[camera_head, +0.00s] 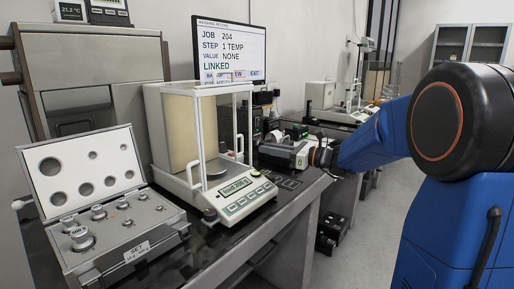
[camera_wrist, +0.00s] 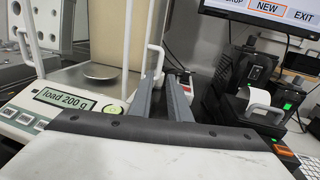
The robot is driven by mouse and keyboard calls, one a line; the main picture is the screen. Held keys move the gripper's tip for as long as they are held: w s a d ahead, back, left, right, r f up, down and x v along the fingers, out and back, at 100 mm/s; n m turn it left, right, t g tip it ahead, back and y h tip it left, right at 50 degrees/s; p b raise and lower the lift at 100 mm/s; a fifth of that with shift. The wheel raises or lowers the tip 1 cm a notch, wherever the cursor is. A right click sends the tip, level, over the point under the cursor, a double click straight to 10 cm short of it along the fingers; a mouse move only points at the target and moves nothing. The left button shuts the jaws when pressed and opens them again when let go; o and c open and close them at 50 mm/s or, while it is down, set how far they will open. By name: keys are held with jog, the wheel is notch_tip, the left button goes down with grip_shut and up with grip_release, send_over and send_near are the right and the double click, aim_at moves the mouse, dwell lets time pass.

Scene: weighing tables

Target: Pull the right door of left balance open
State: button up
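The left balance (camera_head: 178,188) stands on the dark bench with a glass draft shield, a pan and a display reading "load 200 g". It also shows in the wrist view, with its display (camera_wrist: 64,102) at the left. Its right door has a white loop handle (camera_head: 239,148), seen in the wrist view as a white bar (camera_wrist: 155,57). My gripper (camera_wrist: 163,80) is open, with two grey fingers and a gap between them. The handle is right by the fingertips; I cannot tell whether they touch. In the head view my gripper (camera_head: 262,148) reaches in from the right.
A weight set box (camera_head: 120,245) with its lid up stands left of the balance. A monitor (camera_head: 231,52) is behind. A small printer (camera_wrist: 255,108) with paper and other dark devices stand to the right of my fingers. A second balance (camera_head: 345,112) is farther back. Floor at right is clear.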

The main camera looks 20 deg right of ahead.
jog(key=shift+v, duration=2.95)
jog(key=shift+c, duration=0.5)
jog(key=shift+s+d, duration=0.15)
grip_shut()
jog(key=x, duration=1.3)
jog(key=shift+a, duration=0.25)
